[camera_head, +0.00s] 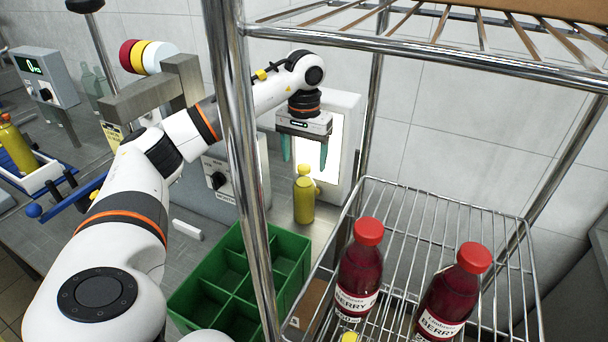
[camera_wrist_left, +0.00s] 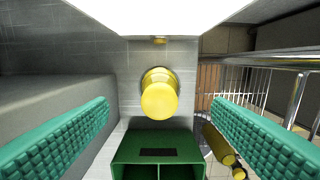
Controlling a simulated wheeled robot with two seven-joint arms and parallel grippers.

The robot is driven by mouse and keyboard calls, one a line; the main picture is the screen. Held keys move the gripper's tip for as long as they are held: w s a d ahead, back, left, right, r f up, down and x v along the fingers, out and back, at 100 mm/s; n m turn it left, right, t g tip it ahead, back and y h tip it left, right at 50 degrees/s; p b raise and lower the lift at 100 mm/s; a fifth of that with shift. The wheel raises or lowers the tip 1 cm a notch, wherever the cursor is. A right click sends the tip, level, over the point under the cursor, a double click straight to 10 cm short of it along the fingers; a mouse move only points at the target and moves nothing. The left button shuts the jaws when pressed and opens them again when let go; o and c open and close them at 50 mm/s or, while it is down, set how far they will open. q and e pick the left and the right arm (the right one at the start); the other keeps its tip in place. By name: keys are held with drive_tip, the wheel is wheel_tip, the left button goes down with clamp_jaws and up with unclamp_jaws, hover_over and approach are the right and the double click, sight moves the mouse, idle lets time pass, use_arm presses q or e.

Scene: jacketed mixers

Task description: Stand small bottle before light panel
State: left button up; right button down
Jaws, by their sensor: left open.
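A small yellow bottle (camera_head: 304,198) with a yellow cap stands upright on the metal counter, in front of the lit white light panel (camera_head: 330,125). In the left wrist view the bottle (camera_wrist_left: 159,96) is seen from above, between the two green fingers but touching neither. My left gripper (camera_head: 304,155) is open and empty, just above the bottle, with its fingers pointing down. The panel's bright face (camera_wrist_left: 160,15) fills the top of the left wrist view. My right gripper is not in view.
A green divided crate (camera_head: 235,285) sits in front of the bottle. A wire rack on the right holds two red-capped berry bottles (camera_head: 360,265) and has metal posts (camera_head: 245,170) near my arm. Another yellow bottle (camera_head: 16,145) stands in a tray at the far left.

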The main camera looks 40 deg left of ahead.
use_arm(q)
wheel_tip(320, 180, up, 5)
drive_tip(key=shift+f, duration=0.1)
idle(0.7)
